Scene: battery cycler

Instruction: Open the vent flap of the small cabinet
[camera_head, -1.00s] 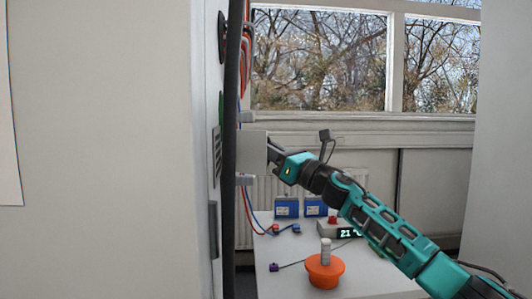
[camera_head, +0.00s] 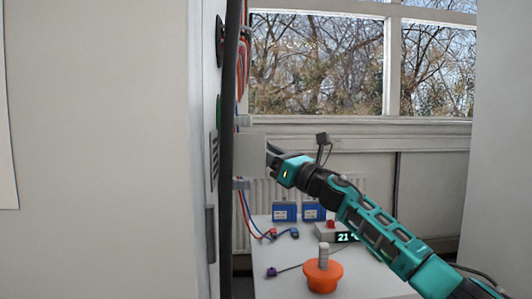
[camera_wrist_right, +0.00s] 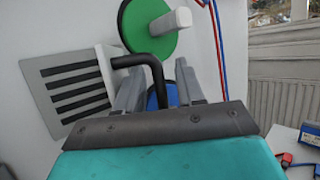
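The slotted grey vent plate (camera_wrist_right: 75,88) is on the pale cabinet wall at the left of the right wrist view. In the head view the slotted vent (camera_head: 214,160) shows edge-on. A pale block (camera_wrist_right: 105,70) stands at its right side, with a bent black bar (camera_wrist_right: 140,62) coming from it. My right gripper (camera_wrist_right: 160,82) has its two grey fingers apart, with the black bar between them; contact is not clear. In the head view my right gripper (camera_head: 271,154) is partly hidden behind a pale grey plate (camera_head: 250,156). My left gripper is not in view.
A green disc (camera_wrist_right: 148,25) with a pale peg and a blue disc (camera_wrist_right: 161,98) are close by. Red and blue cables (camera_wrist_right: 216,40) hang alongside.

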